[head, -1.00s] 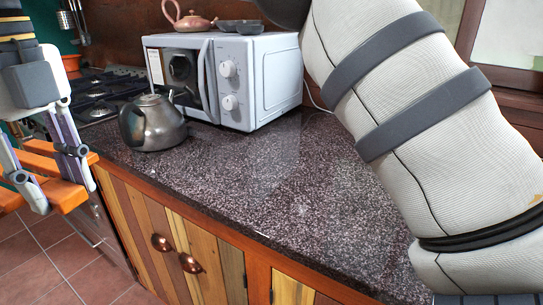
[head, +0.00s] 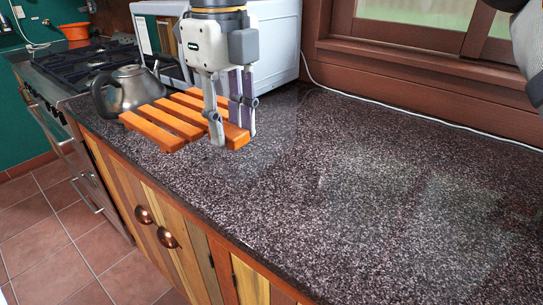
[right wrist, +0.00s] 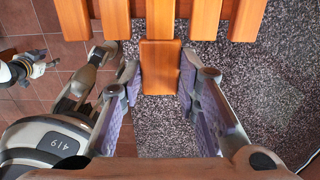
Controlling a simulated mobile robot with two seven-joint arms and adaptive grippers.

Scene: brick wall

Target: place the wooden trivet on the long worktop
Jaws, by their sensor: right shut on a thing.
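The wooden trivet (head: 178,122), made of orange-brown slats, is held roughly level over the front part of the long worktop (head: 330,210), which is dark speckled stone. My right gripper (head: 234,135) is shut on the trivet's near end. In the right wrist view, the trivet's end block (right wrist: 160,68) sits between the finger pads. The slats there lie partly over floor and partly over worktop. The trivet looks raised, but its exact height is unclear. My left gripper (right wrist: 38,68) seems to show small at the left of the right wrist view; its jaws are unclear.
A metal kettle (head: 128,88) stands just behind the trivet. A white microwave (head: 275,40) stands behind my right gripper, partly hidden. A stove (head: 75,70) is at the far left. A white cable (head: 400,112) runs along the back. The worktop's middle and right are clear.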

